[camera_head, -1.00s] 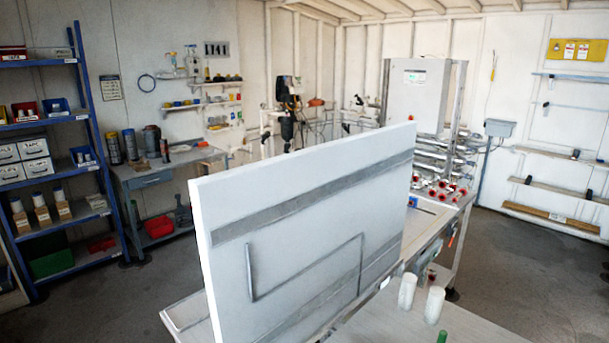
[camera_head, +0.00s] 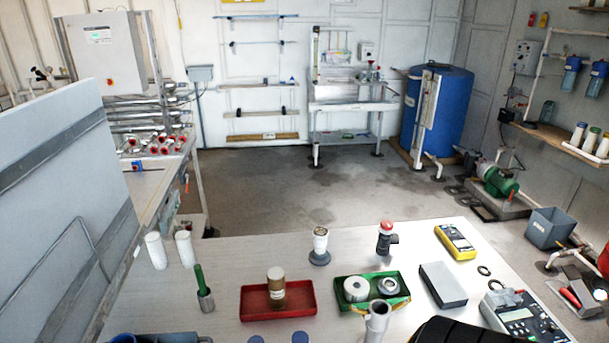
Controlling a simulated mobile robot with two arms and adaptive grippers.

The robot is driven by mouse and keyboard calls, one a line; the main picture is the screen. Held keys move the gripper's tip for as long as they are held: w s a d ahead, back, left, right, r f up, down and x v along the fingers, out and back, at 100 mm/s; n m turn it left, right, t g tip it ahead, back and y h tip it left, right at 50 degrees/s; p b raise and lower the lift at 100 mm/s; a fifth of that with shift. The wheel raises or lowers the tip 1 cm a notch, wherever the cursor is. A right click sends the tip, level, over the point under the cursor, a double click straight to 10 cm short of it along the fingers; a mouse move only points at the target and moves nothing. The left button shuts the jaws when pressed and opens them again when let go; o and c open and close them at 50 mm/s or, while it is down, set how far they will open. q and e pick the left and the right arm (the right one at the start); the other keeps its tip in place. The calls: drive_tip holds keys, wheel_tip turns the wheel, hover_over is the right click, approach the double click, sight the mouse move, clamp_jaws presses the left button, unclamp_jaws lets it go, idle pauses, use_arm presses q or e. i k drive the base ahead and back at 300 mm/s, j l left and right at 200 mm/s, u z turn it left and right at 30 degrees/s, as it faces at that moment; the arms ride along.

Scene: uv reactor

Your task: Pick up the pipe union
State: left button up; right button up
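No part is clearly labelled as the pipe union, so I cannot tell which it is. On the light bench (camera_head: 225,262) a green tray (camera_head: 403,282) holds a white round fitting (camera_head: 356,289) and a grey ringed fitting (camera_head: 388,286).
A grey box (camera_head: 443,285), yellow meter (camera_head: 455,241) and grey instrument (camera_head: 522,315) are at right. A large white panel (camera_head: 60,190) blocks the left. Open floor (camera_head: 300,195) lies beyond.

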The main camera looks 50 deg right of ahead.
sight(318, 256)
drive_tip(key=z, duration=1.7)
